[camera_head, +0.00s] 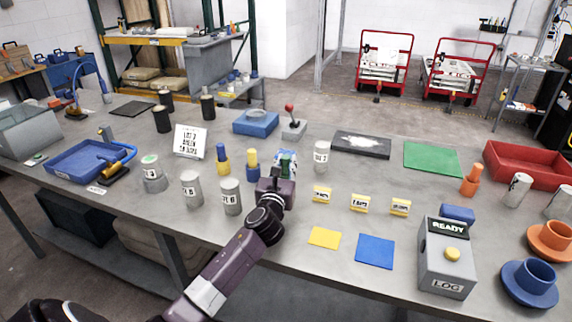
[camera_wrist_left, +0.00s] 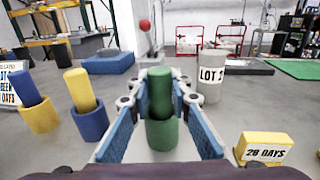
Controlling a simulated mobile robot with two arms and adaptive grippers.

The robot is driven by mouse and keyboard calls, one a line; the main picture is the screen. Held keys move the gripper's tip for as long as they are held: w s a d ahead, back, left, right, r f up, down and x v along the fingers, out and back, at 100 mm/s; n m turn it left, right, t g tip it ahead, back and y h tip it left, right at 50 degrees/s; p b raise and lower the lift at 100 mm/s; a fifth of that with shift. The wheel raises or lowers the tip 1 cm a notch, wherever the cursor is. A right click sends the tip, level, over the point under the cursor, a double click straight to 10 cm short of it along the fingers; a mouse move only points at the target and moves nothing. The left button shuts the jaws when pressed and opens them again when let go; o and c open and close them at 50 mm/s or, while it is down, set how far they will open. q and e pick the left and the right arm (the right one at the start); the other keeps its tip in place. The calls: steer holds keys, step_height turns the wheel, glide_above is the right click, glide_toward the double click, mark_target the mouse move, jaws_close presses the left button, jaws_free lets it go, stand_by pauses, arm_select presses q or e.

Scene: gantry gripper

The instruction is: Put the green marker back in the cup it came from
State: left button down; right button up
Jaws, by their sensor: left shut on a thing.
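The green marker (camera_wrist_left: 160,88) stands upright in a green cup (camera_wrist_left: 162,135) in the left wrist view, with its lower part hidden inside the cup. My left gripper (camera_wrist_left: 162,85) is shut on the green marker, one blue-padded finger on each side. In the head view my left gripper (camera_head: 286,160) hides most of both. To its left a yellow cup (camera_head: 222,168) holds a blue marker (camera_head: 221,151), and a blue cup (camera_head: 253,173) holds a yellow marker (camera_head: 252,157). My right gripper is not in view.
A grey LOT 2 cylinder (camera_head: 321,158) stands close on the right. Yellow labelled blocks (camera_head: 321,195) lie nearer the front right. Grey cylinders (camera_head: 230,197) stand at the front left. A joystick box (camera_head: 293,131) and a blue box (camera_head: 255,124) are behind.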

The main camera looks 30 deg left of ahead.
arm_select(q)
steer(key=shift+f, duration=0.15)
steer(key=c, duration=2)
jaws_free()
steer(key=shift+o, duration=1.2)
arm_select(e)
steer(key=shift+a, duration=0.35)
arm_select(q)
steer(key=shift+r, duration=0.3)
steer(key=shift+s+d+f, duration=0.1)
steer(key=shift+s+f, duration=0.05)
steer(key=shift+s, duration=0.15)
steer(key=v, duration=1.1)
steer(key=shift+s+b, duration=0.25)
steer(key=shift+b, duration=0.05)
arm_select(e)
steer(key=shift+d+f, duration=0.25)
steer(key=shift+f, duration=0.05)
